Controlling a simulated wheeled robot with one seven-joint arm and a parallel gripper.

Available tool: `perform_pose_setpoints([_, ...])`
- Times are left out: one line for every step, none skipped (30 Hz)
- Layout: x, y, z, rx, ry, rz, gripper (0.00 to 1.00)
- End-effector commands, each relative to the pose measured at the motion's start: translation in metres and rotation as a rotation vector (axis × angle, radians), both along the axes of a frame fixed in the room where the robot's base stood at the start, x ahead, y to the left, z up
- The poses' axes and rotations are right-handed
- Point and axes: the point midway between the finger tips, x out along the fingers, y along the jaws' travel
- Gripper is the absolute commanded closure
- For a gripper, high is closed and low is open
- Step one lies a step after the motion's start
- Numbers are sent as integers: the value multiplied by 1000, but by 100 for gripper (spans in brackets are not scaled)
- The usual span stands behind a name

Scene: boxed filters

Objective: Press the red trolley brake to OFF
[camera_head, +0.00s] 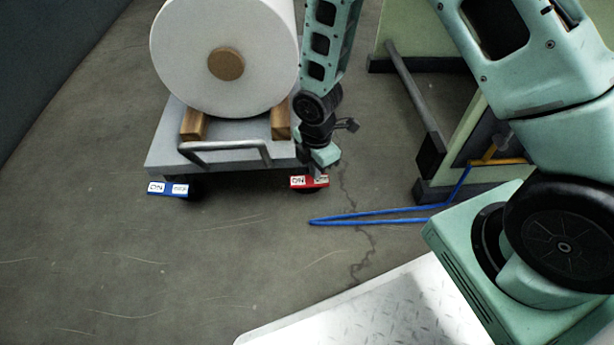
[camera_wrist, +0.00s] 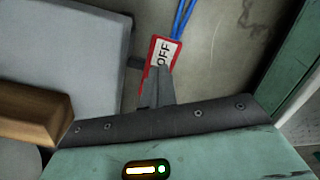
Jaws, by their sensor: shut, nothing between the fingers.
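The red trolley brake (camera_head: 300,182) is a small red pedal at the near right corner of the grey trolley (camera_head: 165,152). Its white ON label shows at its left end in the head view; the right end is partly hidden behind my fingers. My gripper (camera_head: 321,174) is shut and empty, pointing down at the right, OFF end. In the wrist view the OFF label on the red brake (camera_wrist: 163,50) is readable, and my gripper's tips (camera_wrist: 161,76) overlap the pedal just below it. I cannot tell whether they touch it.
A blue brake (camera_head: 168,189) with ON and OFF labels sits at the trolley's near left corner. A big white roll (camera_head: 205,65) rests on wooden blocks behind a handle bar (camera_head: 225,146). A blue cord (camera_head: 375,220) lies on the floor at right, near a green frame (camera_head: 470,125).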

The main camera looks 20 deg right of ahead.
Motion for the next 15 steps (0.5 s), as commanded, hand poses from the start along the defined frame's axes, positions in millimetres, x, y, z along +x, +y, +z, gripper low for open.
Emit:
perform_pose_setpoints([0,0,8,0,0,0,100])
perform_pose_setpoints([0,0,10,0,0,0,100])
perform_pose_setpoints([0,0,13,0,0,0,100])
perform_pose_setpoints([0,0,15,0,0,0,100])
perform_pose_setpoints([0,0,18,0,0,0,100])
perform_pose_setpoints([0,0,21,0,0,1,100])
perform_pose_setpoints([0,0,23,0,0,1,100])
perform_pose_setpoints([0,0,25,0,0,1,100])
perform_pose_setpoints([0,0,28,0,0,1,100])
perform_pose_setpoints([0,0,30,0,0,1,100])
perform_pose_setpoints([0,0,32,0,0,1,100])
perform_pose_setpoints([0,0,35,0,0,1,100])
perform_pose_setpoints([0,0,37,0,0,1,100])
perform_pose_setpoints([0,0,39,0,0,0,100])
perform_pose_setpoints([0,0,42,0,0,0,100])
